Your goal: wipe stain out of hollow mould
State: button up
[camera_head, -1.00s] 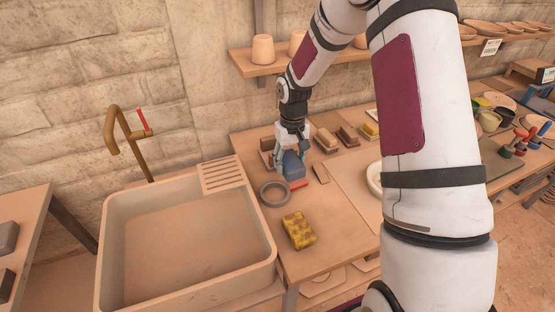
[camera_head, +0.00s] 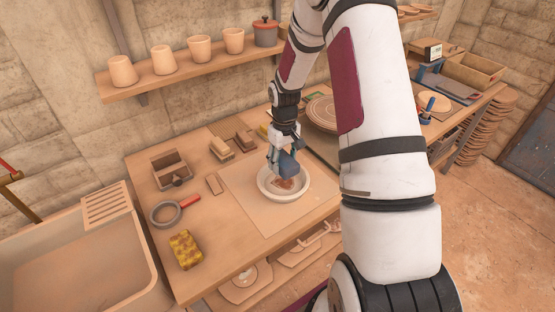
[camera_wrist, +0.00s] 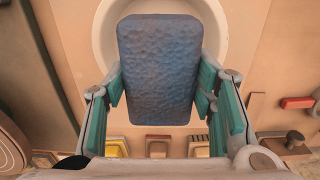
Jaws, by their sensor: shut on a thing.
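My gripper (camera_head: 281,153) is shut on a blue sponge (camera_head: 289,165), which hangs between its fingers. In the wrist view the rough blue sponge (camera_wrist: 160,65) sits between the teal finger pads and covers much of the mould behind it. The hollow mould is a round white bowl (camera_head: 302,194) standing on a pale board (camera_head: 245,205). A reddish-brown stain (camera_head: 282,184) shows inside it. The sponge is over the bowl's opening; I cannot tell whether it touches the inside. The bowl's rim (camera_wrist: 106,20) also shows in the wrist view.
Left on the bench are a yellow sponge (camera_head: 185,249), a grey ring with a red handle (camera_head: 167,213), a wooden box (camera_head: 171,168) and brushes (camera_head: 221,149). A round board (camera_head: 322,112) lies behind the bowl. A sink (camera_head: 75,250) is at left. A shelf holds cups (camera_head: 162,59).

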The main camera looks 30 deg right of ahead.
jog(key=b, duration=0.2)
send_over(282, 184)
jog(key=shift+d+f, duration=0.2)
jog(key=shift+f, duration=2.75)
jog(key=shift+f, duration=0.8)
jog(key=shift+d, duration=0.1)
jog(key=shift+d+r, duration=0.1)
jog(key=shift+d, duration=0.1)
jog(key=shift+a, duration=0.65)
jog(key=shift+d, duration=0.1)
